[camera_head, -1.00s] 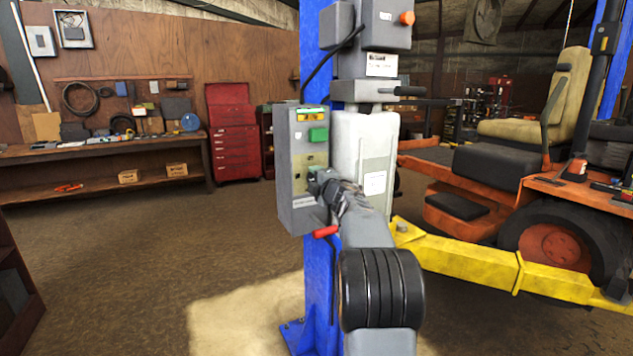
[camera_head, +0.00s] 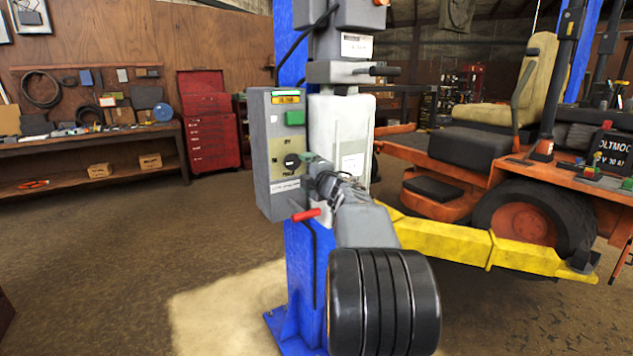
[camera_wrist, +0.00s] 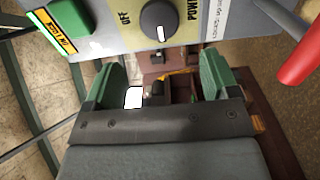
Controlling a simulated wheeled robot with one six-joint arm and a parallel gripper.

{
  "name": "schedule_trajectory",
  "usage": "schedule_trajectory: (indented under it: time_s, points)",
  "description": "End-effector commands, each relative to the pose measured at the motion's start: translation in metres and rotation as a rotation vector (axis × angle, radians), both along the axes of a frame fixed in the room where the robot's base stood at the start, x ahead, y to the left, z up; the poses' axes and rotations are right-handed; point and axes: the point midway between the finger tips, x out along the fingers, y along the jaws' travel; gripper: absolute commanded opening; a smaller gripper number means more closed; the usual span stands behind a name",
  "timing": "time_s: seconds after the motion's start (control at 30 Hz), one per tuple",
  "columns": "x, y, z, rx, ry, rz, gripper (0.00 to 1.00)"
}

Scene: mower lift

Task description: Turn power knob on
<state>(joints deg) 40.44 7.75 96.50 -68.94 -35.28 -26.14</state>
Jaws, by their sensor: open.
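The power knob (camera_wrist: 160,19) is a round black dial with a white mark on the grey control box, between the "OFF" and "POWER" labels in the wrist view. In the head view the knob (camera_head: 292,160) sits low on the front of the control box (camera_head: 262,150), which is mounted on the blue lift post. My gripper (camera_wrist: 160,75) has green fingers spread apart with nothing between them. The knob is ahead of the fingers, apart from them. In the head view my gripper (camera_head: 312,163) is just right of the knob, partly hidden by my wrist.
A green button (camera_head: 295,118) is above the knob. A red-tipped lever (camera_head: 306,215) sticks out below the box. The yellow lift arm (camera_head: 470,243) and orange mower (camera_head: 440,190) are at the right. Open floor lies at the left.

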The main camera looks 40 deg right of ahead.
Motion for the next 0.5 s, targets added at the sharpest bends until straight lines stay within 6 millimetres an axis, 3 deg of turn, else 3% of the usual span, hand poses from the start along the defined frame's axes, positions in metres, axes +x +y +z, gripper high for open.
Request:
schedule_trajectory:
  time_s: [0.2,0.5]
  points:
    - [-0.035,0.004,0.000,-0.001,0.000,-0.001,0.81]
    - [-0.053,0.007,0.000,0.000,0.000,0.000,0.81]
